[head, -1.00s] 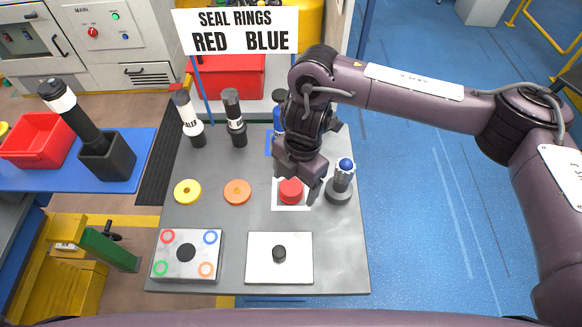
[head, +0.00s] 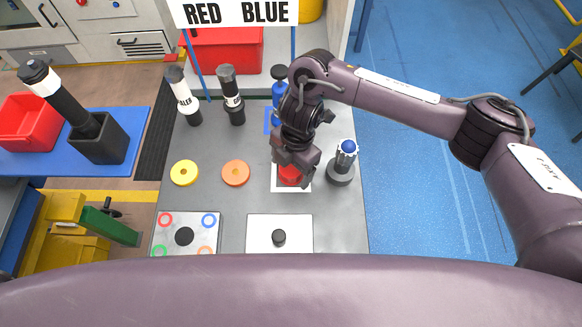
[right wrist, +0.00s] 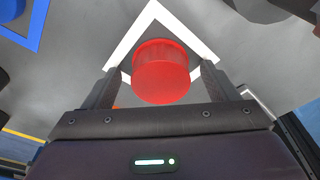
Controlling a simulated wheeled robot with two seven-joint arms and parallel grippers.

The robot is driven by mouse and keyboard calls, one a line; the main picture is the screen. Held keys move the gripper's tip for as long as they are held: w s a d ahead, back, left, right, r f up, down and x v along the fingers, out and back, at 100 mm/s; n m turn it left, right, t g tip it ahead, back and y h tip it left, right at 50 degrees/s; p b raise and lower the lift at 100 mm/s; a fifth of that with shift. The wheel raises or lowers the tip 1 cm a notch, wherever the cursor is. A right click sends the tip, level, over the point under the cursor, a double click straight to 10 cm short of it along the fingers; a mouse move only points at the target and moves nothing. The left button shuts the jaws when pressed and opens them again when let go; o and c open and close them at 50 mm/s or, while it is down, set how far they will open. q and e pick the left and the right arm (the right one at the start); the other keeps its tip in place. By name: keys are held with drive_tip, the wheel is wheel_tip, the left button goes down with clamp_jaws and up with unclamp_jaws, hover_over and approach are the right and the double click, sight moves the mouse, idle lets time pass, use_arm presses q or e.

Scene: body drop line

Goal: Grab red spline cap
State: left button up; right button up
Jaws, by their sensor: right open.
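The red spline cap (head: 290,176) stands on a white-bordered square on the grey table. In the right wrist view the red cap (right wrist: 161,72) lies between the two fingers of my right gripper (right wrist: 158,82). The fingers are on both sides of it, with small gaps showing. In the head view my right gripper (head: 293,172) is over the cap from behind and hides part of it. It is open. My left gripper is not in view.
A grey post with a blue ball (head: 348,147) stands close right of the cap. An orange ring (head: 235,173) and a yellow ring (head: 184,173) lie to the left. A white plate with a black knob (head: 279,237) is in front. Dark bottles (head: 231,96) stand behind.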

drive_tip(key=c, duration=1.1)
drive_tip(key=shift+r, duration=0.15)
